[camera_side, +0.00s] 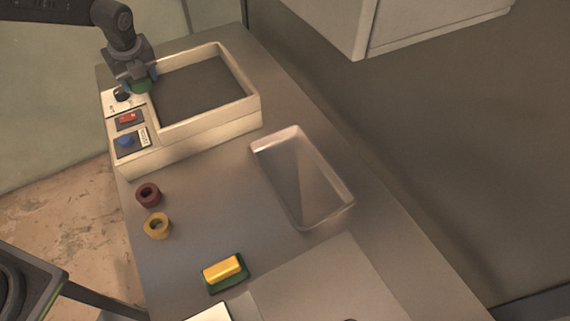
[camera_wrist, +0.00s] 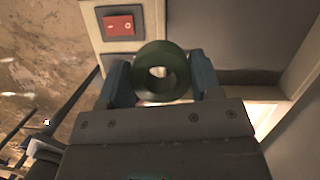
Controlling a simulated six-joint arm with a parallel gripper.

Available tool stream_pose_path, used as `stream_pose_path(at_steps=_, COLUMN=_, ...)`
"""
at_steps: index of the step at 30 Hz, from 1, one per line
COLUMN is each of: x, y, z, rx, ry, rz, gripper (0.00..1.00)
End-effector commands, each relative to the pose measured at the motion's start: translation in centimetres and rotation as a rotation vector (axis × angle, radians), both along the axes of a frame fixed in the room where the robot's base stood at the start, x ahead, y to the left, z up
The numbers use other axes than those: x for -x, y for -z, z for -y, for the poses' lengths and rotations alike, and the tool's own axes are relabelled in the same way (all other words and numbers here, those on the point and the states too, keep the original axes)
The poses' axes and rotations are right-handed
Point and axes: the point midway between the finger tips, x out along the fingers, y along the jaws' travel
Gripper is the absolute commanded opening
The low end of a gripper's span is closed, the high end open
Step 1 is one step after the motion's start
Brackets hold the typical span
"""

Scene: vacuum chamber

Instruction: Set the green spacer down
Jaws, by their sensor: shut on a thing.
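The green spacer (camera_wrist: 161,72) is a thick dark green ring. In the wrist view it sits between the two blue fingertips of my gripper (camera_wrist: 161,85), which is shut on it. In the side view the green spacer (camera_side: 142,86) shows below my gripper (camera_side: 140,80), at the left wall of the cream vacuum chamber (camera_side: 205,124), beside its control panel. I cannot tell whether the spacer touches the chamber.
The chamber's panel has a black knob (camera_side: 122,94), a red switch (camera_side: 128,118) and a blue button (camera_side: 126,141). A dark red ring (camera_side: 148,195) and a yellow ring (camera_side: 157,226) stand on the table.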

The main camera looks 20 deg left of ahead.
Motion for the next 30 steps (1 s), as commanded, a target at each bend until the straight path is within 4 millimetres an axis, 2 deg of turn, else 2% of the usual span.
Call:
stream_pose_path(at_steps=1, x=-0.1, y=0.5, z=2.6, rx=0.006, ry=0.097, rz=-0.004, gripper=0.32)
stream_pose_path(at_steps=5, x=0.1, y=1.8, z=9.3, rx=0.016, ry=0.376, rz=-0.011, gripper=0.32)
stream_pose_path(at_steps=9, x=1.2, y=3.0, z=16.5, rx=0.02, ry=0.677, rz=-0.01, gripper=0.32)
stream_pose_path(at_steps=12, x=2.6, y=3.9, z=21.2, rx=0.018, ry=0.88, rz=-0.005, gripper=0.32)
stream_pose_path(at_steps=15, x=4.1, y=4.6, z=25.1, rx=0.013, ry=1.053, rz=0.002, gripper=0.32)
stream_pose_path(at_steps=18, x=5.4, y=5.1, z=28.0, rx=0.008, ry=1.187, rz=0.009, gripper=0.32)
stream_pose_path(at_steps=21, x=6.4, y=5.4, z=29.8, rx=0.002, ry=1.277, rz=0.016, gripper=0.32)
stream_pose_path(at_steps=26, x=7.2, y=6.1, z=31.7, rx=-0.002, ry=1.338, rz=0.019, gripper=0.32)
stream_pose_path(at_steps=30, x=7.9, y=7.6, z=34.1, rx=-0.002, ry=1.345, rz=0.02, gripper=0.32)
